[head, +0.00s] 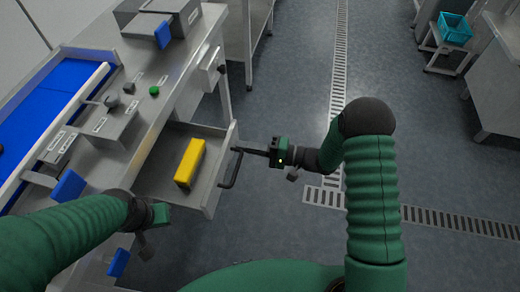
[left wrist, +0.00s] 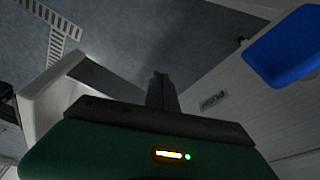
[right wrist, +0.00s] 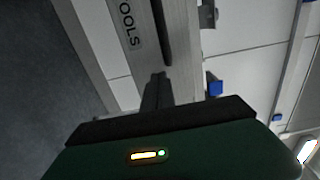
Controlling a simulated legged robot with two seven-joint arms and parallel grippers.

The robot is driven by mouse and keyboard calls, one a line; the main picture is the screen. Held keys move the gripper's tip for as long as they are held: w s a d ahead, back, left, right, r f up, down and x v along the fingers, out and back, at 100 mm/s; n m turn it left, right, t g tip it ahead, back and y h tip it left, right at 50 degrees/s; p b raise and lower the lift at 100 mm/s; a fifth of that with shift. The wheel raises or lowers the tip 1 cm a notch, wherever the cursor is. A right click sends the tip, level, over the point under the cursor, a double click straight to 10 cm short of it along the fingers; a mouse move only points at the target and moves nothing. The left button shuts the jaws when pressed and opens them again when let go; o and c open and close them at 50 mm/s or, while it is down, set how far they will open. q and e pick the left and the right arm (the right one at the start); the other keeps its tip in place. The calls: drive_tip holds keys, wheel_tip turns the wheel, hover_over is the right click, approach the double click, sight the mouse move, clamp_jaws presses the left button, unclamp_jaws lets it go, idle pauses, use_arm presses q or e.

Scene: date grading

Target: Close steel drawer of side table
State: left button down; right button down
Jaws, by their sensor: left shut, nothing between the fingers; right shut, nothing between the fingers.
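The steel drawer (head: 221,160) of the side table (head: 188,88) stands pulled open, with a yellow block (head: 189,162) lying inside. Its dark bar handle (head: 231,170) is on the front panel and also shows in the right wrist view (right wrist: 166,30), beside a "TOOLS" label (right wrist: 130,25). My right gripper (head: 241,150) is shut and empty, its tips at the upper end of the handle; I cannot tell whether they touch. My left gripper (left wrist: 161,82) is shut and empty.
A blue conveyor belt (head: 62,88) and a control box with a green button (head: 154,90) are on the table top. A panel with a "PUSH" label (left wrist: 213,101) shows in the left wrist view. Open floor lies right of the drawer. A teal crate (head: 455,28) stands far right.

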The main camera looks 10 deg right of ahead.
drive_tip(key=shift+w+a, duration=0.15)
drive_tip(key=shift+a, duration=0.05)
drive_tip(key=shift+a, duration=0.1)
drive_tip(key=shift+w+a+r, duration=0.1)
drive_tip(key=shift+w+a, duration=0.05)
drive_tip(key=shift+a, duration=0.1)
drive_tip(key=p, duration=0.2)
approach(185, 142)
drive_tip(key=r, duration=0.4)
drive_tip(key=shift+s+d+r, duration=0.1)
drive_tip(key=shift+s+d, duration=0.15)
drive_tip(key=shift+d, duration=0.15)
drive_tip(key=b+x, duration=0.1)
drive_tip(key=x, duration=0.9)
drive_tip(key=shift+w+a+f, duration=0.15)
drive_tip(key=shift+a+f, duration=0.05)
drive_tip(key=shift+w+a, duration=0.1)
drive_tip(key=shift+a, duration=0.1)
drive_tip(key=shift+r, duration=0.2)
drive_tip(key=shift+r, duration=0.15)
